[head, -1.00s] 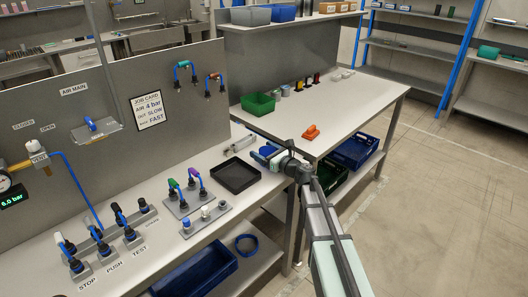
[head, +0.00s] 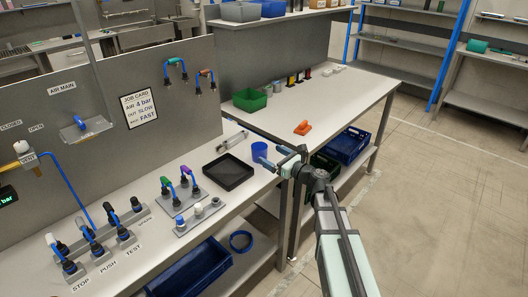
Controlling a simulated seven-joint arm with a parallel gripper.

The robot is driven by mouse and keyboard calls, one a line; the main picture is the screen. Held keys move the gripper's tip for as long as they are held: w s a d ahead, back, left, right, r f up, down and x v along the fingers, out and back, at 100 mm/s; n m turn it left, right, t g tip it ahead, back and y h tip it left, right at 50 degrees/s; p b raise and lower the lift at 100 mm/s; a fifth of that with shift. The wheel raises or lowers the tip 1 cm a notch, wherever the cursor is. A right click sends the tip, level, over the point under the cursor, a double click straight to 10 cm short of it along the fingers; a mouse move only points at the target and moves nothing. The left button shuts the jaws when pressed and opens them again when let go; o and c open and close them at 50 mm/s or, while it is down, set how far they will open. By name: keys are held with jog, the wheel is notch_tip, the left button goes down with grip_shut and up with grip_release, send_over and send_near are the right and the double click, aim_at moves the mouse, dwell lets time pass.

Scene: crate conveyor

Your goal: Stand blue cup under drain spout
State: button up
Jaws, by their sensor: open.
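The blue cup (head: 259,149) stands upright on the bench, to the right of the black tray and near the bench's right end. My gripper (head: 266,163) is open and empty, just right of and in front of the cup in the picture. A small gap seems to show between them, but I cannot tell contact for sure.
A black tray (head: 228,172) lies left of the cup. A small cylinder (head: 233,140) lies behind the tray. Fitting blocks with hoses (head: 180,190) and the STOP, PUSH and TEST valves (head: 98,243) fill the bench's left. A second table (head: 340,100) holds a green bin (head: 250,99).

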aim_at(266, 152)
jog(key=shift+v, duration=1.5)
jog(key=shift+d, duration=0.1)
jog(key=x, duration=0.4)
jog(key=shift+w, duration=0.1)
jog(key=shift+x, duration=2.95)
jog(key=shift+c, duration=0.4)
jog(key=shift+f, duration=0.1)
jog(key=c, duration=1)
jog(key=shift+r, duration=5.05)
jog(key=shift+c, duration=0.2)
